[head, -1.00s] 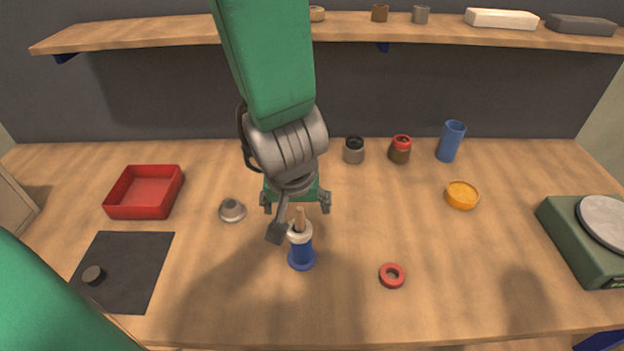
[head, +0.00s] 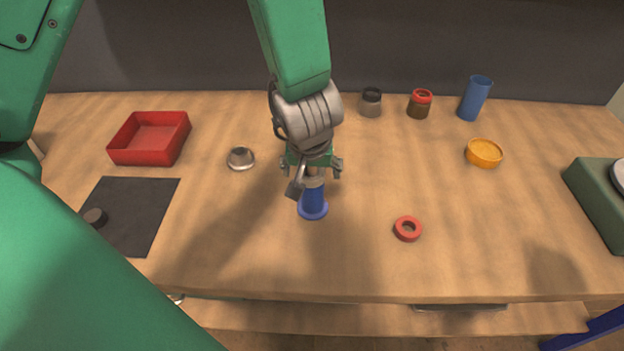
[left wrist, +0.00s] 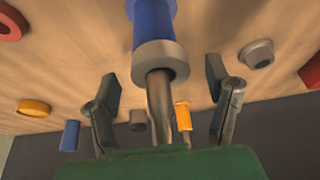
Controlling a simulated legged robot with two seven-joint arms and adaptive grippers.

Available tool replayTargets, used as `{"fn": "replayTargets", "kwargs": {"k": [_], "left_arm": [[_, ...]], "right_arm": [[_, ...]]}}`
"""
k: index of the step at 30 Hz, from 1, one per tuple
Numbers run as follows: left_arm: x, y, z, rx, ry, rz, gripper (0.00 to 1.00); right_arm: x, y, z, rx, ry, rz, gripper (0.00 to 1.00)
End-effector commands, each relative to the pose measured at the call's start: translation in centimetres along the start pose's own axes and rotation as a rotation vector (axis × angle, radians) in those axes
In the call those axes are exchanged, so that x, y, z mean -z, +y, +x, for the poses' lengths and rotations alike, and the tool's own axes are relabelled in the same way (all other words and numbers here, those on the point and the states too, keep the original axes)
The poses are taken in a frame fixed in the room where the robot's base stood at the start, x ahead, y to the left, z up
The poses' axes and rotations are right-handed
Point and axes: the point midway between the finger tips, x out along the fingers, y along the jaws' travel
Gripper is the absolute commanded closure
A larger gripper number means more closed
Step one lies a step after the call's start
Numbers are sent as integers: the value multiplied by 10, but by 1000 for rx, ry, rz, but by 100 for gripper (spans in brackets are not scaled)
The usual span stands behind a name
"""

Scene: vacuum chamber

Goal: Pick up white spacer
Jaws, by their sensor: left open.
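The white spacer (head: 315,181) is a pale ring around the peg on top of the blue stand (head: 313,205), which stands upright on the table. In the left wrist view the spacer (left wrist: 160,60) shows clearly around the peg (left wrist: 159,100), against the blue part (left wrist: 152,20). My left gripper (head: 317,170) is open above the stand, its fingers spread on either side of the peg. In the left wrist view the open fingers (left wrist: 165,95) hold nothing, and the spacer lies beyond their tips. In the head view the gripper partly hides the spacer and peg. My right gripper is not seen.
A red ring (head: 408,228) lies right of the stand and a grey conical part (head: 240,158) to its left. The table's front middle is clear.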

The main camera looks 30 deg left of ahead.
Motion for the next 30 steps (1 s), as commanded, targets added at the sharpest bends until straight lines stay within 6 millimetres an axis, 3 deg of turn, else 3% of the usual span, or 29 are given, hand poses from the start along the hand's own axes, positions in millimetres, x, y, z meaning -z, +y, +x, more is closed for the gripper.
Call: {"fn": "replayTargets", "kwargs": {"k": [7,8,9,12,23,30], "left_arm": [[0,-1,5,-1,1,-1,28],[0,0,4,-1,1,-1,31],[0,0,4,-1,1,-1,45],[0,0,5,-1,1,-1,75],[2,0,1,1,1,1,79],[20,0,-42,1,6,1,79]], "right_arm": [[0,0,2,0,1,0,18],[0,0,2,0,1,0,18],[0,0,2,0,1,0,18],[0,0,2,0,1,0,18],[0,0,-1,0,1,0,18],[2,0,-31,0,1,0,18]]}}
